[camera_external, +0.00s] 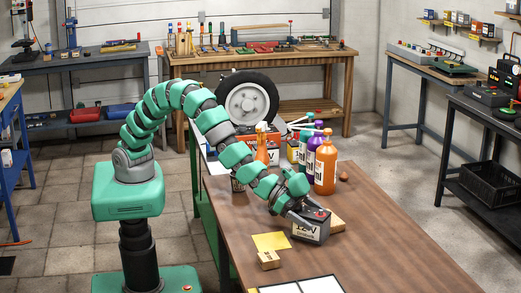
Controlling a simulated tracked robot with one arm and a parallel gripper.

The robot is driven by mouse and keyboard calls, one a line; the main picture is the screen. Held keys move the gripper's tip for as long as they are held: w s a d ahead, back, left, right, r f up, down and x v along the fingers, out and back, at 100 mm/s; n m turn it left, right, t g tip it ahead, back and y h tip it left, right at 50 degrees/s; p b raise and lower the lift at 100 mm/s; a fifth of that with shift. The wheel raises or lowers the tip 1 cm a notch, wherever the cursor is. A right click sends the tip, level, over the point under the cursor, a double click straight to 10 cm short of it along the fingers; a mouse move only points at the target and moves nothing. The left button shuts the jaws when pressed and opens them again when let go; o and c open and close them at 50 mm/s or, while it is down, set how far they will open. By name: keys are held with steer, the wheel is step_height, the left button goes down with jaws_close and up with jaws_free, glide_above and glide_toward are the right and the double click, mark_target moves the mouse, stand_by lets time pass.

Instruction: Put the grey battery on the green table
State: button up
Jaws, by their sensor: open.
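The grey battery (311,232), a box with a dark top and a white "12V" label, is on the brown-topped table (385,235). This table has a green side panel (207,218) at its left. My gripper (303,212) is low over the battery's upper left side, with its jaws open. Its fingertips are small and partly hidden, so I cannot tell whether they touch the battery.
An orange bottle (325,167), a purple bottle (313,155) and a tire (247,99) stand behind. The table's right part is clear.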

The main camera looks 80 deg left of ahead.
jaws_close()
steer(key=shift+r, duration=0.2)
